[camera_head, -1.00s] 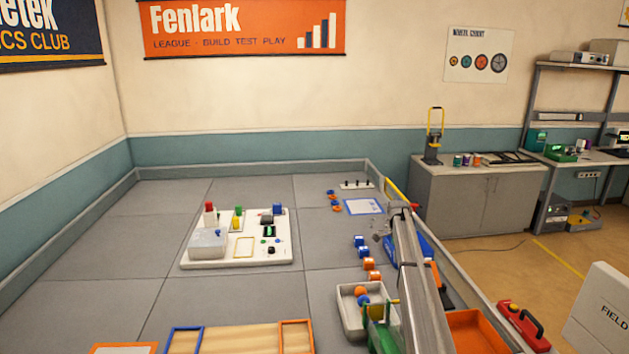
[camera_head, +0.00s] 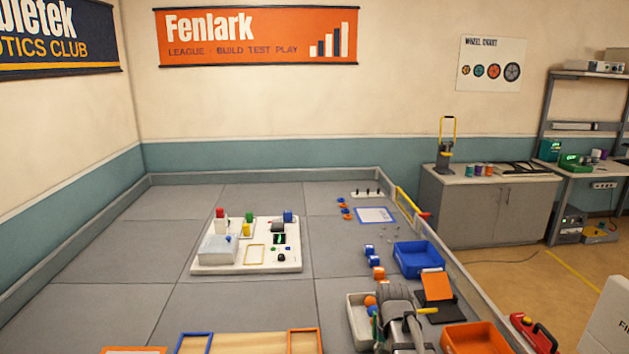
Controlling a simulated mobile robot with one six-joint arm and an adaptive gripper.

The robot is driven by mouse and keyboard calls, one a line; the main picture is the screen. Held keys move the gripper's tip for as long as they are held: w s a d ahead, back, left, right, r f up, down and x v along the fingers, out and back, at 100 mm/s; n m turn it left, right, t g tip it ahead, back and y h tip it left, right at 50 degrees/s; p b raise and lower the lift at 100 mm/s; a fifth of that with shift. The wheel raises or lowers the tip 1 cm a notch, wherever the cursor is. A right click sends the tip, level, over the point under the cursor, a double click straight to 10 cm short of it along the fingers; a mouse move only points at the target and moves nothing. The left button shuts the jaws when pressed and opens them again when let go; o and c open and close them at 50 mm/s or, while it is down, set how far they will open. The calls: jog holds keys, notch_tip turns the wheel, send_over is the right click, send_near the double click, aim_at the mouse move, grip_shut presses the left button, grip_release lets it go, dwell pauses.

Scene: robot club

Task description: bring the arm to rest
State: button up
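My arm (camera_head: 396,302) shows as grey links at the bottom right, low and folded in front of the grey tray. Its end is not clearly seen, and I cannot make out my gripper's fingers. A short yellow piece sticks out to the right beside the arm; I cannot tell what it belongs to.
The arm partly covers the grey tray (camera_head: 356,330), which holds orange, blue and green pieces.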

jog(key=s+a+n, duration=0.2)
jog(key=s+n, duration=0.1)
jog(key=s, duration=0.5)
jog(key=shift+t, duration=0.4)
jog(key=shift+a, duration=0.1)
